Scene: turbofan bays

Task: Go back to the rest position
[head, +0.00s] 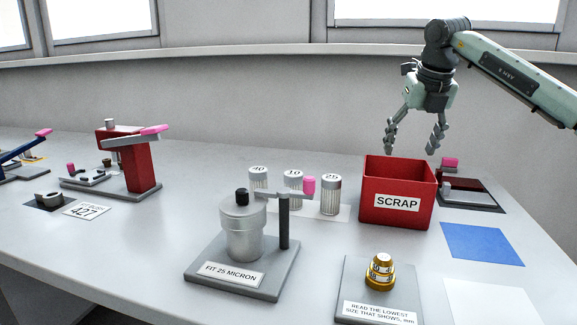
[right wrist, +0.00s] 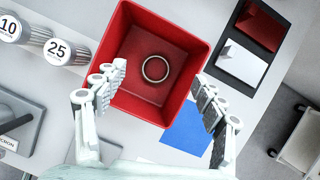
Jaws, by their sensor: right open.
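My right gripper (head: 414,138) is open and empty, above the red SCRAP bin (head: 397,190). In the right wrist view its two fingers (right wrist: 157,95) are spread wide, with the bin (right wrist: 195,45) below and between them. A light ring (right wrist: 155,69) lies on the bin's floor. My left gripper is not in view.
Canisters marked 40, 10 and 25 (head: 331,195) stand left of the bin. The FIT 25 MICRON stand (head: 235,275), a brass dial piece (head: 380,272) and a blue mat (head: 482,244) are nearer. A red press (head: 140,160) stands at the left.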

